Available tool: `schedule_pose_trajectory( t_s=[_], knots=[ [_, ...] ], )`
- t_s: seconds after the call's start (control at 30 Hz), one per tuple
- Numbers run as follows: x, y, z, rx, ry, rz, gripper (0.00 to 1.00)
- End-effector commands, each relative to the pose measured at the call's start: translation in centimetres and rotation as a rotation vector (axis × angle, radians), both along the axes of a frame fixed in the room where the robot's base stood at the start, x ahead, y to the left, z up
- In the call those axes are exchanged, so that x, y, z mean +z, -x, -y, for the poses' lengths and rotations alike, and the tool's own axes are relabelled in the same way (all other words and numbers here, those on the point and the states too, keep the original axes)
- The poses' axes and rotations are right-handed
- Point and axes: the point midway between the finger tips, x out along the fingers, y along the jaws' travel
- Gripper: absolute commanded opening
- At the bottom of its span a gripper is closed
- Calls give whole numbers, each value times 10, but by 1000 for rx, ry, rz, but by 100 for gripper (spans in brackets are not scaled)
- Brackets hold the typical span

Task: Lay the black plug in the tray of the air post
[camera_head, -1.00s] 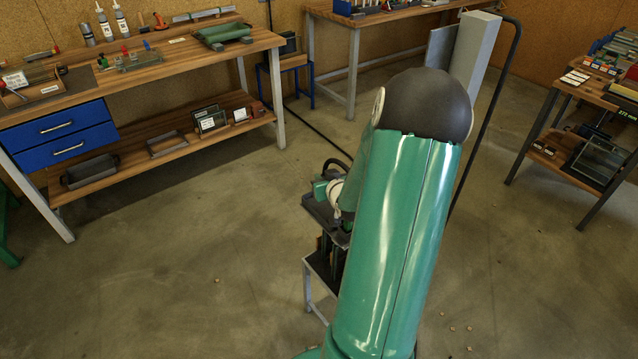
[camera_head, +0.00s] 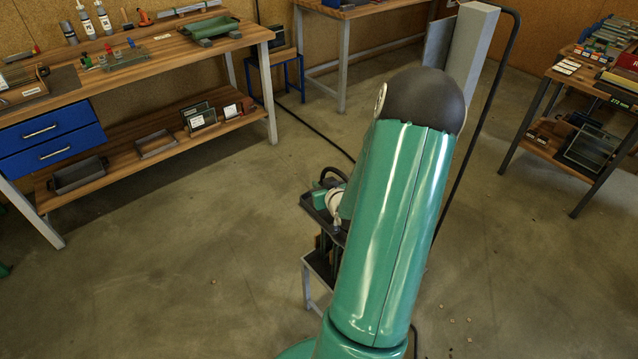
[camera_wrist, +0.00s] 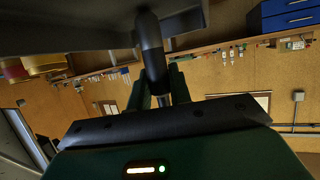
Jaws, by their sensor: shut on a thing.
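My gripper (camera_wrist: 158,84) shows in the wrist view, with its two dark green fingers shut on a dark cylindrical thing that looks like the black plug (camera_wrist: 151,48). The plug's far end runs up against or in front of a broad grey surface; I cannot tell whether they touch. In the head view my own green arm hides the gripper and plug. A small stand with a dark tray-like top (camera_head: 314,207) and grey legs is beside my wrist. A tall grey post (camera_head: 472,48) with a black hose stands behind my arm. I cannot tell which is the air post.
A workbench with blue drawers (camera_head: 50,143) and a lower shelf stands at the left. Another bench (camera_head: 370,10) is at the back, and a loaded table (camera_head: 575,75) is at the right. Open concrete floor (camera_head: 180,255) lies between. A black cable crosses it.

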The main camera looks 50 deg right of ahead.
Motion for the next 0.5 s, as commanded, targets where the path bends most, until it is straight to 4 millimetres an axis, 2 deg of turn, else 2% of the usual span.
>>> schedule_pose_trajectory(
  t_s=[0.37, 0.4, 0.5],
  knots=[
    [-5, 2, 0, 0, -1, 0, 0],
    [-5, 2, 0, 0, -1, 0, 24],
    [-5, 2, 0, -1, 0, 0, 42]
  ],
)
